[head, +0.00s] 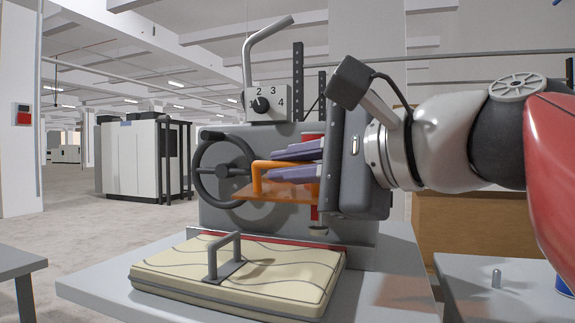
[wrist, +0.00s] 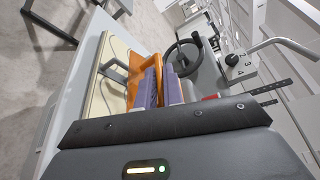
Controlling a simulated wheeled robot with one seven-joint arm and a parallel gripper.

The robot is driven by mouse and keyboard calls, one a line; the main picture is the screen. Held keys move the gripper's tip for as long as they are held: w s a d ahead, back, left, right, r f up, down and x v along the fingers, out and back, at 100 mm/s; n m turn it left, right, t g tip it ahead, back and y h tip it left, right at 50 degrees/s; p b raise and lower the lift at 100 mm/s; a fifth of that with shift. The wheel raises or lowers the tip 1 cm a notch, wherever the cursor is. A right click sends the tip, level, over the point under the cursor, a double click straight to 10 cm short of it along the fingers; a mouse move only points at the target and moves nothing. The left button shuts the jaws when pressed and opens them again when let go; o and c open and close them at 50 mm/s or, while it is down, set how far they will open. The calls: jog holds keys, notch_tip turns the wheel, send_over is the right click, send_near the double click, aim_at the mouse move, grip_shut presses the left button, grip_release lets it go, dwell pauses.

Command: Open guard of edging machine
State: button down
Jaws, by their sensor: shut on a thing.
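The edging machine (head: 225,215) is a grey body on a table, with a dark handwheel and a numbered dial. Its guard (head: 243,192) is an orange, see-through panel with an orange handle (head: 257,178). The panel lies roughly level above the table, in front of the machine. My gripper (head: 275,167) comes in from the right, its purple-grey fingers shut on the guard's handle. The fingers and gripper body hide part of the handle and the guard's right side. In the wrist view, the gripper's fingers (wrist: 162,88) lie against the orange guard (wrist: 147,64).
A quilted cream pad (head: 265,270) with a grey handle lies on the grey table (head: 100,290) below the guard. The handwheel (head: 222,170) is close left of the fingers, and a bent grey lever (head: 262,42) rises above the dial box (head: 268,102). Open floor lies left.

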jog(key=shift+w+d+f, duration=0.15)
jog(key=shift+w, duration=0.05)
jog(key=c, duration=1.8)
grip_release()
jog(key=v, duration=0.7)
jog(key=shift+s+d, duration=0.2)
jog(key=shift+s, duration=0.15)
jog(key=shift+s, duration=0.1)
